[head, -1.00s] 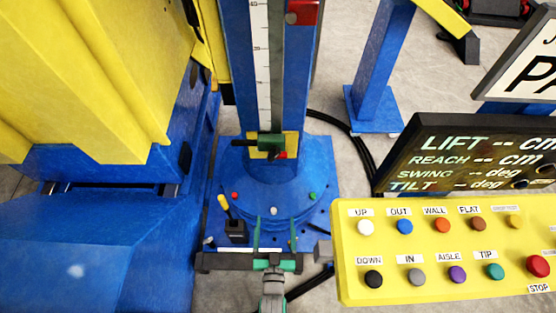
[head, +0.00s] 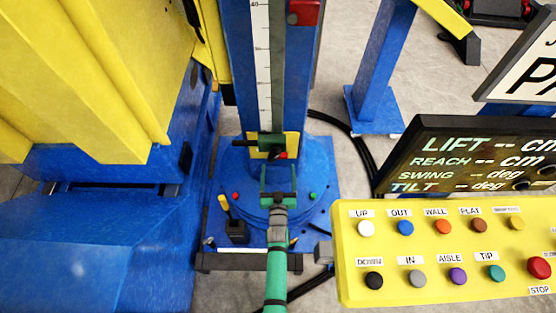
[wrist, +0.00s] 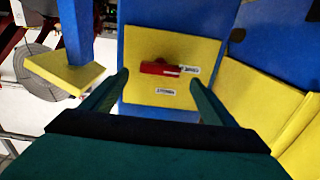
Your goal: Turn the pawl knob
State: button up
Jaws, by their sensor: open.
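The pawl knob is a small red bar (wrist: 160,68) lying crosswise on a yellow plate (wrist: 150,42) in the wrist view. Small white labels sit beside it and below it. In the head view only a bit of its red (head: 283,155) shows, low on the blue column. My gripper (head: 277,174) is open just in front of the plate. In the wrist view its fingers (wrist: 158,78) stand to the left and right of the knob, apart from it, with nothing between them.
A dark green block with a black bar (head: 268,141) sits on the column just above the knob. A yellow button panel (head: 440,241) and a dark display (head: 470,135) stand at the right. A big yellow and blue machine body (head: 80,90) fills the left.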

jog(key=shift+w, duration=2.75)
jog(key=c, duration=1.1)
